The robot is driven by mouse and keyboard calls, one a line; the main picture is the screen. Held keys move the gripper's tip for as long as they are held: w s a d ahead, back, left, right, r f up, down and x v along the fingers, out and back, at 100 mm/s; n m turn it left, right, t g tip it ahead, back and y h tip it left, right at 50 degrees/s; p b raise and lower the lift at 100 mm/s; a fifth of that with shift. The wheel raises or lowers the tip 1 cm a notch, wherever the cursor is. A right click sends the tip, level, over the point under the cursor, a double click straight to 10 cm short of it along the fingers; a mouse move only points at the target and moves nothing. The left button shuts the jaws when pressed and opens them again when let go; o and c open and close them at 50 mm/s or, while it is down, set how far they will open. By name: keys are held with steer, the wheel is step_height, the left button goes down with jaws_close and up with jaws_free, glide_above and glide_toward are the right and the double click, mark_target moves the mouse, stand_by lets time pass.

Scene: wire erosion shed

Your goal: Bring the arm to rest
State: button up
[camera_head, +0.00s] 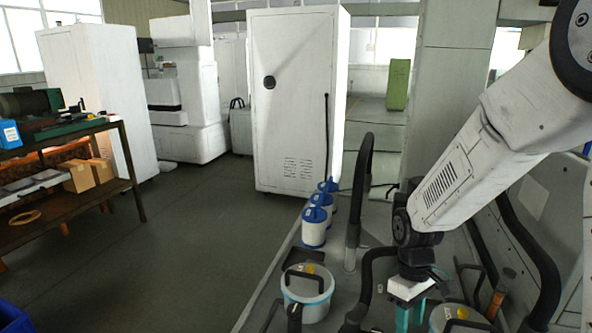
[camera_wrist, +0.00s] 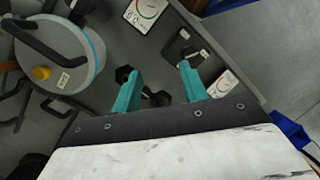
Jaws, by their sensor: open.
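My arm reaches in from the upper right of the head view and bends down at its wrist. My gripper (camera_head: 410,316) points downward at the bottom of that view, over a grey surface with several pots. In the wrist view its two teal fingers (camera_wrist: 157,74) stand apart with nothing held between them. Beyond the fingers in that view are dark knob-like items (camera_wrist: 156,98) on the grey surface; I cannot tell how far below they are. The lower ends of the fingers are cut off in the head view.
A lidded pot (camera_head: 307,290) stands left of my gripper and another (camera_head: 460,318) stands close on its right. Black curved tubes (camera_head: 361,190) rise nearby. Blue-and-white canisters (camera_head: 314,228) line the left edge. A white cabinet (camera_head: 296,100) stands behind; open floor (camera_head: 200,245) lies left.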

steer(key=s+d+r+m+t, duration=0.2)
steer(key=s+r+m+t, duration=0.2)
steer(key=s+r, duration=1.4)
step_height(320, 180, up, 3)
steer(key=m, duration=0.3)
steer(key=shift+s+d, duration=0.15)
steer(key=shift+s, duration=0.25)
steer(key=shift+r, duration=0.1)
stand_by(1.5)
